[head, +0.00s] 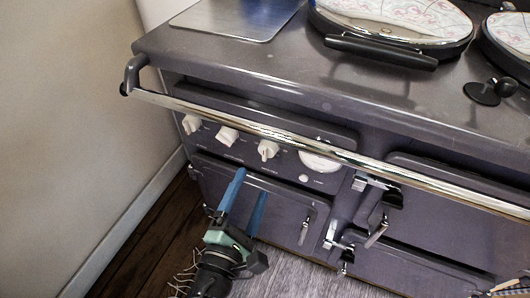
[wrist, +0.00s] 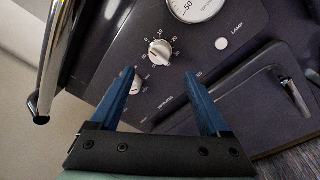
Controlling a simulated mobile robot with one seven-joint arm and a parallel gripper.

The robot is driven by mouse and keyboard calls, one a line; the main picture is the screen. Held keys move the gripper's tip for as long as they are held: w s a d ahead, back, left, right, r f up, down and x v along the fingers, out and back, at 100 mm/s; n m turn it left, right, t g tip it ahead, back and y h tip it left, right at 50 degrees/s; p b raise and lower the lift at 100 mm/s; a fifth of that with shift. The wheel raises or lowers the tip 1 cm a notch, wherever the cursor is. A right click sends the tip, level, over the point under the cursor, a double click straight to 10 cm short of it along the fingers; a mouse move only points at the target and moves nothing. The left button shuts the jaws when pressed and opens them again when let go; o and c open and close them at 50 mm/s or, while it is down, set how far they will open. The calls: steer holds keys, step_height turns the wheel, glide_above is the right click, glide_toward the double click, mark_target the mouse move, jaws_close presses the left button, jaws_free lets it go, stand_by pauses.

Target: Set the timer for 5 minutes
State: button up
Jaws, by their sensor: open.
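The timer knob (wrist: 160,52) is white, with numbers around it and a label below that looks like "minutes". It shows in the wrist view just beyond my fingertips, near the middle of the gap between them. In the head view it appears to be the rightmost white knob (head: 267,150) on the range's front panel. My gripper (head: 247,182) is open and empty, its two blue fingers below the knob in the picture. The gripper (wrist: 158,73) does not hold the knob. The exact setting is too small to read.
A second knob (wrist: 136,85) sits close to the left finger. A round gauge (head: 320,160) and a white lamp button (wrist: 222,43) are right of the timer. A chrome rail (head: 250,126) runs across above the panel. Door latches (head: 332,236) stick out at right.

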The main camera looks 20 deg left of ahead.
mark_target(265, 157)
steer(key=w, duration=0.9)
steer(key=shift+a, duration=0.3)
jaws_close()
steer(key=shift+f+m+b, duration=0.3)
steer(key=shift+m+b, duration=0.5)
steer(key=shift+b, duration=0.35)
steer(key=shift+m+b, duration=1)
steer(key=shift+b, duration=0.05)
steer(key=shift+r+m+b, duration=0.2)
steer(key=shift+m+b, duration=0.2)
steer(key=shift+m, duration=0.3)
jaws_free()
